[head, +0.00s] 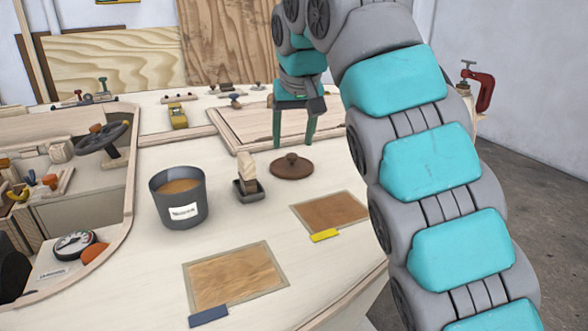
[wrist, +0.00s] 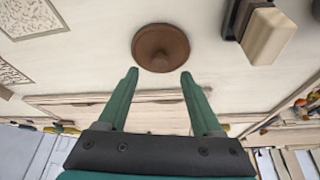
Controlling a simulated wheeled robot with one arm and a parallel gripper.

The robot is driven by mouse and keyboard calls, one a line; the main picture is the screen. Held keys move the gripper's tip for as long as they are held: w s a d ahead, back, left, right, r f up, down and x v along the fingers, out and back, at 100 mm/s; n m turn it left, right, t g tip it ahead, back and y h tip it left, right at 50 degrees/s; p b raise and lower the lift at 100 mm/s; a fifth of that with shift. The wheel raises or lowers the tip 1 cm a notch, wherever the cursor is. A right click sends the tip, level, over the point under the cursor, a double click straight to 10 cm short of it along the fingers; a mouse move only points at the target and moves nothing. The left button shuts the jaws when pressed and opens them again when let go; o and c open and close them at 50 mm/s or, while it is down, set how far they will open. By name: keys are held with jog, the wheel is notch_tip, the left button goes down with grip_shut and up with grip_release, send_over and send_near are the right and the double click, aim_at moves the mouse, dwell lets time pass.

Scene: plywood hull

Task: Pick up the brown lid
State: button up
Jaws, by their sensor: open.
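The brown lid (head: 291,167) is a round disc with a small knob, lying flat on the pale plywood deck. In the wrist view the lid (wrist: 160,48) is just beyond my fingertips, centred between them. My gripper (head: 294,146) is open, with two green fingers pointing down above the deck, near the lid and apart from it. In the wrist view my gripper (wrist: 160,72) has nothing between its fingers.
A small block in a dark tray (head: 247,192) stands left of the lid, and a grey bucket (head: 180,205) further left. Two brown sheets, one with a yellow tag (head: 330,212) and one with a blue tag (head: 236,275), lie nearer. A raised hatch panel (head: 240,135) lies behind.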

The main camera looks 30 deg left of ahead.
aim_at(292, 154)
jog(key=x, duration=0.2)
jog(key=shift+d+f+b, duration=0.1)
jog(key=shift+f+b, duration=0.25)
jog(key=shift+b, duration=0.05)
jog(key=shift+x, duration=0.8)
grip_shut()
